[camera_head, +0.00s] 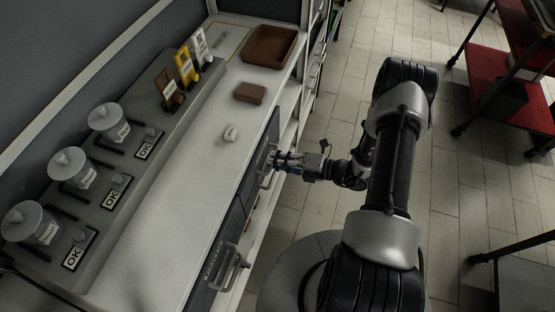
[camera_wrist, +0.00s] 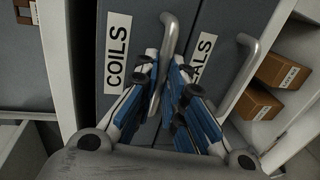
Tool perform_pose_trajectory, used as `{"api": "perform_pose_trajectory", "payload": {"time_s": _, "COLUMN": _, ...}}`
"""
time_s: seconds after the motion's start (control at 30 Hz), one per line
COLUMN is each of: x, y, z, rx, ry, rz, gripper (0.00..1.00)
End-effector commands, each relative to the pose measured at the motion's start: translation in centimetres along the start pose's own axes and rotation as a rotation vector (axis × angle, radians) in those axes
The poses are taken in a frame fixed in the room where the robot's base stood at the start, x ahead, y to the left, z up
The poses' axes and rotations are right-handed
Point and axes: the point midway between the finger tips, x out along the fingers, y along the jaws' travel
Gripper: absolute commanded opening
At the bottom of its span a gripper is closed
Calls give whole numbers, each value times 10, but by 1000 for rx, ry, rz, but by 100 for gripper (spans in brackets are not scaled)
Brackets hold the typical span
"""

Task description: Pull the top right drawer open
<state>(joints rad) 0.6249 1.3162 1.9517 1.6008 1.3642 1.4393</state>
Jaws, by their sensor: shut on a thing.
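The upper drawer in the wrist view has a dark grey front labelled COILS (camera_wrist: 117,50). Its grey metal handle (camera_wrist: 172,32) runs between the two blue and white fingers of my gripper (camera_wrist: 163,75), which is shut on it. In the head view my gripper (camera_head: 287,161) is at the same handle (camera_head: 267,160) on the cabinet's farther dark drawer front (camera_head: 270,136). The front looks about in line with the counter edge, and no gap is clearly visible. The fingers hide part of the handle.
A second drawer labelled SEALS (camera_wrist: 203,52), with its own handle (camera_wrist: 246,75), lies beside it in the wrist view. Small brown boxes (camera_wrist: 255,102) stand on a shelf. Another drawer handle (camera_head: 231,267) sticks out nearer the camera. Open tiled floor (camera_head: 330,120) lies right of the cabinet.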

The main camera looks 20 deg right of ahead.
Motion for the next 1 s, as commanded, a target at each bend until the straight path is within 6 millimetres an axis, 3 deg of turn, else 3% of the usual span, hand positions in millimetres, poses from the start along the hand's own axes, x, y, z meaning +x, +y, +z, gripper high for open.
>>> {"api": "perform_pose_trajectory", "payload": {"time_s": 0.67, "x": -3, "y": -1, "z": 0, "rx": 0, "ry": -2, "rz": 0, "gripper": 0}}
{"api": "perform_pose_trajectory", "payload": {"time_s": 0.87, "x": -24, "y": -5, "z": 1, "rx": 1, "ry": -5, "rz": -1, "gripper": 0}}
{"api": "perform_pose_trajectory", "payload": {"time_s": 1.0, "x": -52, "y": -12, "z": 2, "rx": 2, "ry": -8, "rz": -2, "gripper": 0}}
